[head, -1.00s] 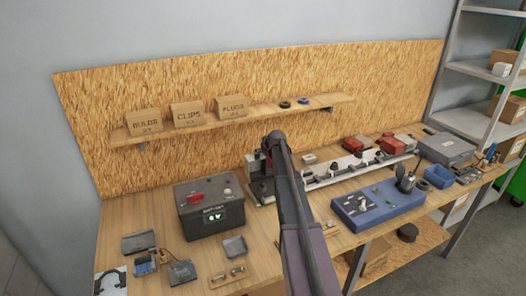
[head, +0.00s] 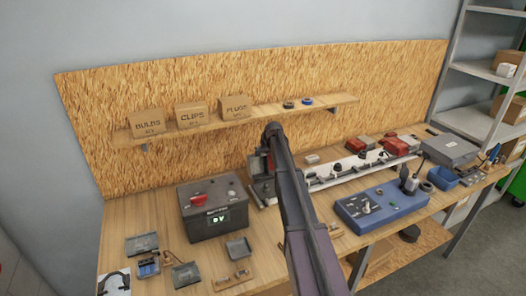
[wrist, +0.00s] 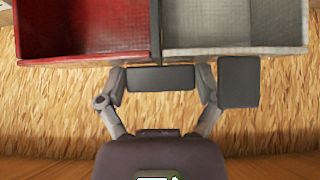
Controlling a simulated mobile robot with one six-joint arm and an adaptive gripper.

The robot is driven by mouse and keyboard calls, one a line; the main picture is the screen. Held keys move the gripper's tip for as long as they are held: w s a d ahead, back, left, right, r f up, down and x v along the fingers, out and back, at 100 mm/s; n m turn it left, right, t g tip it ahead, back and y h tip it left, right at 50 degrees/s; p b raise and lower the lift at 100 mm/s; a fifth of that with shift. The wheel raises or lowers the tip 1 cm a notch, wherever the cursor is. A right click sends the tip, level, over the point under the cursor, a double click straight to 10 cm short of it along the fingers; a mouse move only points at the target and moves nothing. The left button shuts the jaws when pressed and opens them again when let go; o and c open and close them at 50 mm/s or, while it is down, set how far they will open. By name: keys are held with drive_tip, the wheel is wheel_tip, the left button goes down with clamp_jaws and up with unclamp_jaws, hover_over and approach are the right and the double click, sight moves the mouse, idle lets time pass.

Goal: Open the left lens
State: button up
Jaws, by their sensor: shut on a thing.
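The left lamp (head: 261,184) stands at the left end of the white trailer beam; my arm hides much of it in the head view. The wrist view shows a hollow two-part piece, red (wrist: 80,28) on the left and grey-white (wrist: 235,22) on the right, likely the left lens. Its near edge lies just beyond my fingers. My gripper (wrist: 161,78) is shut on a dark tab (wrist: 160,79) below that edge. A second dark block (wrist: 238,82) sits just right of the right finger. How the tab joins the lens is unclear.
The white beam (head: 345,168) runs right across the bench. A black battery box (head: 213,207) stands left, a blue control box (head: 380,206) right of my arm. A shelf with cartons (head: 190,115) is above. Small trays (head: 141,245) lie at the front left.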

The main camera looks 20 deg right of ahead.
drive_tip(key=shift+w+f, duration=0.15)
drive_tip(key=shift+w, duration=0.1)
idle(0.3)
drive_tip(key=o, duration=1)
drive_tip(key=shift+o, duration=0.2)
wheel_tip(320, 180, up, 8)
drive_tip(key=w+p, duration=0.2)
drive_tip(key=p, duration=0.6)
drive_tip(key=shift+w, duration=0.35)
drive_tip(key=shift+a, duration=0.1)
drive_tip(key=s+a+f+g, duration=0.15)
drive_tip(key=s+a, duration=0.45)
drive_tip(key=s, duration=0.9)
drive_tip(key=s+a+f+g, duration=0.1)
drive_tip(key=s+a+g, duration=0.2)
drive_tip(key=s+a, duration=0.85)
drive_tip(key=s+a+f+g, duration=0.1)
drive_tip(key=s+a+g, duration=0.1)
drive_tip(key=s, duration=1.8)
wheel_tip(320, 180, down, 12)
drive_tip(key=s+b, duration=0.3)
drive_tip(key=b, duration=0.8)
drive_tip(key=shift+r+m+b, duration=0.15)
drive_tip(key=shift+m+b, duration=0.25)
